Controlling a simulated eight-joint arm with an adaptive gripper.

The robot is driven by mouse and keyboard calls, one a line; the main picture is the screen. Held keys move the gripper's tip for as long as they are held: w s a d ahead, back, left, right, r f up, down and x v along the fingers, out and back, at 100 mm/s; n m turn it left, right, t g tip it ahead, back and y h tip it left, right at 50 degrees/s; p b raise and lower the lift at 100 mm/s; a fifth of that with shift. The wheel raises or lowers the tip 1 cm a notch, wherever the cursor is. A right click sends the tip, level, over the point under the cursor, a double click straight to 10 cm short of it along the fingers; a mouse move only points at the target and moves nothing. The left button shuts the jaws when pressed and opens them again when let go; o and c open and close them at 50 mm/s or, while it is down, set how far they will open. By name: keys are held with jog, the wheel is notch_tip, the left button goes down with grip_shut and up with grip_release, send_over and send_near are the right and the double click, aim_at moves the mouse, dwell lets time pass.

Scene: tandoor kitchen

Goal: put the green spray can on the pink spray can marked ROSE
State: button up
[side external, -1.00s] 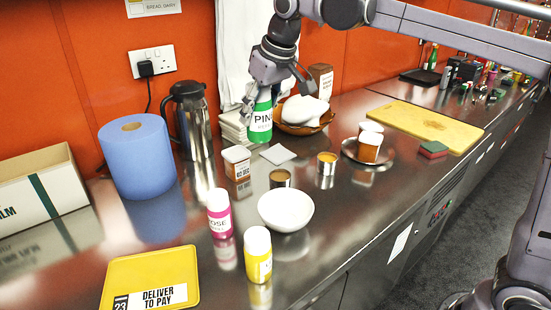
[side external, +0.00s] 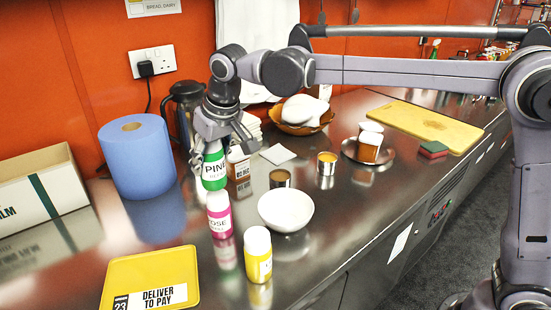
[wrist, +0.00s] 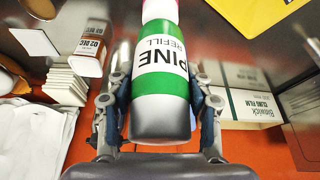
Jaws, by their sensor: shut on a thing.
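The green spray can (side external: 214,168), marked PINE, is upright in my gripper (side external: 213,146) in the side view. In the wrist view the green can (wrist: 161,85) lies between both fingers of my gripper (wrist: 160,112), which is shut on it. The pink spray can (side external: 220,214), marked ROSE, stands upright on the steel counter. The green can is directly above it, its bottom close to the pink can's white top. I cannot tell whether they touch. Part of the pink can (wrist: 157,9) shows past the green can's end in the wrist view.
A yellow-bodied can (side external: 258,255) and a white bowl (side external: 286,209) stand close to the right of the pink can. A yellow tray (side external: 125,275) lies in front. A blue paper roll (side external: 138,158) stands left, and a box labelled 02 DEC (side external: 239,165) stands behind.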

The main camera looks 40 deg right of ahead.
jog(key=shift+f, duration=1.3)
jog(key=shift+f, duration=0.1)
jog(key=o, duration=1.4)
jog(key=shift+o, duration=0.2)
